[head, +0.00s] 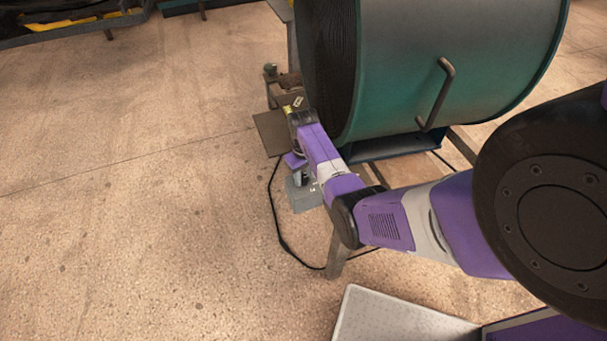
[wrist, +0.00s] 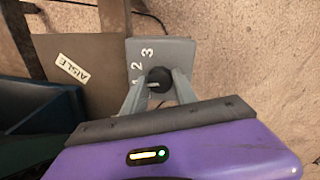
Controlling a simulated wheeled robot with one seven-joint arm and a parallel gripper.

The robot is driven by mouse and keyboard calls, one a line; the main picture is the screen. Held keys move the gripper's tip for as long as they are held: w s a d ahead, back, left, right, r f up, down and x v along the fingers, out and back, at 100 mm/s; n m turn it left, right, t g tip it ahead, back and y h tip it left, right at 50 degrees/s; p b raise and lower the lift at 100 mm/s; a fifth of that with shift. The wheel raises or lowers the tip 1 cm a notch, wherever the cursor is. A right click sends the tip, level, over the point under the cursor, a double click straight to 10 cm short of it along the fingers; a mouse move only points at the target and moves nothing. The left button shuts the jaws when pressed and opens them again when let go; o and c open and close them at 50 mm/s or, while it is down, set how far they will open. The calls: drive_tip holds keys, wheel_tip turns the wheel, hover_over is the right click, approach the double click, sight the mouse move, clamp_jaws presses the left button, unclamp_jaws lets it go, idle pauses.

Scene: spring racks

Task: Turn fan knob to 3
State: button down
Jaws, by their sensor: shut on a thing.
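The fan (head: 450,75) is a large green drum with a handle, standing on a metal frame. Its grey control box (head: 306,200) is low beside the frame and shows in the wrist view (wrist: 180,50) with white numerals 2 and 3. Another mark below the 2 is partly hidden by a finger. The round black fan knob (wrist: 158,76) sits on the box face. A pale mark on its left side points roughly left, below the 2; the exact setting is unclear. My gripper (wrist: 157,84) is shut on the knob, one finger each side. In the head view the knob is hidden.
A brown plate labelled AISLE (wrist: 92,50) lies beside the box. A black cable (head: 277,220) loops over the floor. Frame legs (head: 337,255) stand close to my arm. The floor on the left is open.

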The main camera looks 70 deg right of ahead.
sight(304, 178)
drive_tip(key=m+p, duration=0.1)
drive_tip(key=m, duration=1.2)
drive_tip(key=shift+p, duration=0.3)
drive_tip(key=shift+m, duration=0.3)
drive_tip(key=c, duration=1)
unclamp_jaws()
drive_tip(key=shift+o, duration=0.2)
drive_tip(key=shift+r, duration=0.1)
wheel_tip(304, 178, up, 8)
drive_tip(key=shift+f, duration=0.2)
